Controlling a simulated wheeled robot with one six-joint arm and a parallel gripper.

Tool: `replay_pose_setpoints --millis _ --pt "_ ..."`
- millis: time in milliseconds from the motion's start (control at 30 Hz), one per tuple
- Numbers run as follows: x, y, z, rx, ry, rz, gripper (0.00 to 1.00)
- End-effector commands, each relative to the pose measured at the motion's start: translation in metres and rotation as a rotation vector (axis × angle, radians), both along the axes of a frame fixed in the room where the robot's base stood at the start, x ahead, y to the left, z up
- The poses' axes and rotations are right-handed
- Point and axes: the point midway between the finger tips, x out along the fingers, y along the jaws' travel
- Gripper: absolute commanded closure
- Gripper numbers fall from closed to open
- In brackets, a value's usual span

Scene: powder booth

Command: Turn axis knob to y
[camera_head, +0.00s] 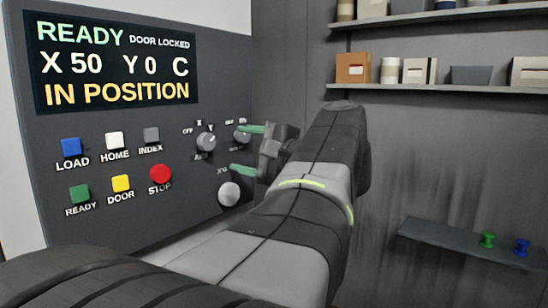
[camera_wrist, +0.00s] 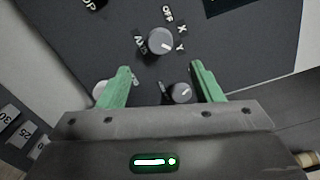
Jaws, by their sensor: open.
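The axis knob (camera_head: 206,141) is a grey round dial on the dark panel, with OFF, X and Y around its top. It also shows in the wrist view (camera_wrist: 161,41); its pale mark appears to point on the Y side, but it is small. My gripper (camera_head: 236,148) is open and empty, its green fingers spread near the panel right of the axis knob. In the wrist view my gripper (camera_wrist: 160,68) has the axis knob beyond its fingertips, not between them. Contact with the panel cannot be told.
A second dial (camera_head: 242,135) is partly hidden behind a finger; a pale round knob (camera_head: 229,194) sits below. A red STOP button (camera_head: 160,174) and other buttons are left. The display (camera_head: 115,65) reads X 50, Y 0, IN POSITION. Shelves (camera_head: 437,90) hang right.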

Motion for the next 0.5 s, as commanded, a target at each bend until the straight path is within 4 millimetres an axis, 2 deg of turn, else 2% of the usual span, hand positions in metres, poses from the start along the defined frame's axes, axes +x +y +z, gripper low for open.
replay_pose_setpoints --millis 200,500 --pt "-0.015 -0.02 -0.001 -0.001 -0.001 -0.004 0.41" --pt "-0.024 -0.03 0.0 -0.001 -0.001 0.0 0.41"
